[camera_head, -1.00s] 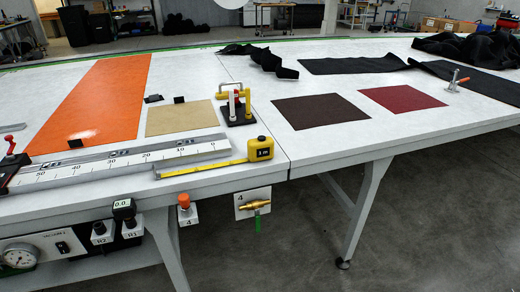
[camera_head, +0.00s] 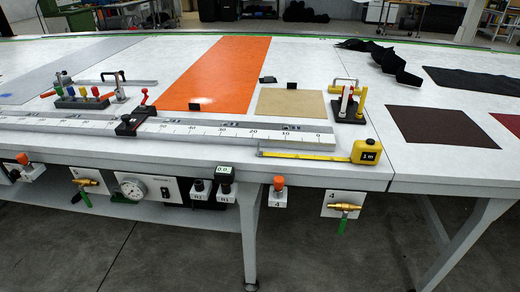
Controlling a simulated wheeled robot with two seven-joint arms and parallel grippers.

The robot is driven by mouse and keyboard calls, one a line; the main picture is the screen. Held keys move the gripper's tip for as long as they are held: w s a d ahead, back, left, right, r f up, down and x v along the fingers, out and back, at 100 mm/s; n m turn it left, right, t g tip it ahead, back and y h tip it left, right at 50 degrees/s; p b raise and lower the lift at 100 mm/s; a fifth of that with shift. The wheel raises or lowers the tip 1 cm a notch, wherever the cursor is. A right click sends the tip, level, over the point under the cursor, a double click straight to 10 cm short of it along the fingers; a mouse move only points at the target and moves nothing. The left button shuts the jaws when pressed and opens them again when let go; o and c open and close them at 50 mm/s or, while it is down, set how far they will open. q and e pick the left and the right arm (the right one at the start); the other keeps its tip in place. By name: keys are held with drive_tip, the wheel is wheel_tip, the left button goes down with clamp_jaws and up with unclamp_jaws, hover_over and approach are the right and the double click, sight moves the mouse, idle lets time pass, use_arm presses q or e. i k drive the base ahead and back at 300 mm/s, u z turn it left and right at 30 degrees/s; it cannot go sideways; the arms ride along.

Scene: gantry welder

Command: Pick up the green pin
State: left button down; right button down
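A dark block (camera_head: 84,103) stands on the white table at the left, with several small coloured pins upright in it. A small green pin (camera_head: 70,91) appears to stand among them, beside a red one; the pins are too small to make out well. Neither of my grippers is in view.
A long ruler rail (camera_head: 200,128) with a black slider (camera_head: 133,121) runs along the table's front, before the pin block. A toggle clamp (camera_head: 118,86) stands just right of the block. A yellow tape measure (camera_head: 366,151), an orange sheet (camera_head: 222,70) and a tan sheet (camera_head: 290,103) lie further right.

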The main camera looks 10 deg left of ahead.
sight(58, 89)
drive_tip(key=k, duration=0.4)
drive_tip(key=u, duration=0.7)
drive_tip(key=i, duration=0.8)
drive_tip(key=u, duration=0.65)
drive_tip(key=i, duration=0.85)
drive_tip(key=u, duration=0.15)
